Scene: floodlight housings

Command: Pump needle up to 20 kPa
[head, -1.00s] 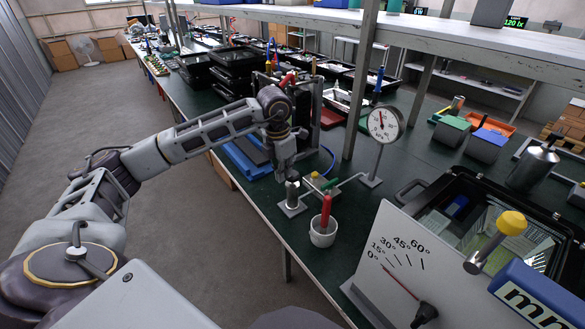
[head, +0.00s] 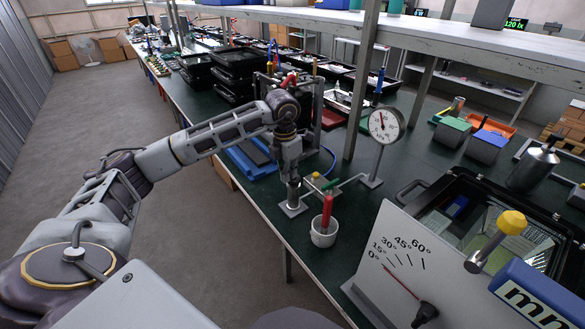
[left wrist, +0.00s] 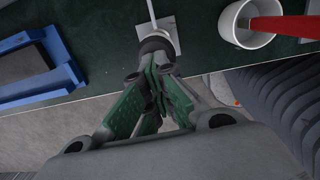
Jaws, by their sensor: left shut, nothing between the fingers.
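The small metal hand pump (head: 293,201) stands upright on a light square plate at the bench's front edge. My left gripper (head: 292,181) points down directly over it, shut and empty, its tips at the pump's top. In the left wrist view the closed green fingers (left wrist: 152,72) meet the dark round pump top (left wrist: 156,43); I cannot tell how firmly they touch. The gripper hides the upper part of the pump in the head view. The round white gauge (head: 384,124) stands on a post to the right; its red needle points roughly upward, its numbers too small to read.
A white cup (head: 323,232) with a red-handled tool stands close right of the pump. A valve block (head: 320,184) and thin pipe lie behind it. A blue tray (head: 250,158) is to the left. The angle-scale panel (head: 400,265) stands at front right.

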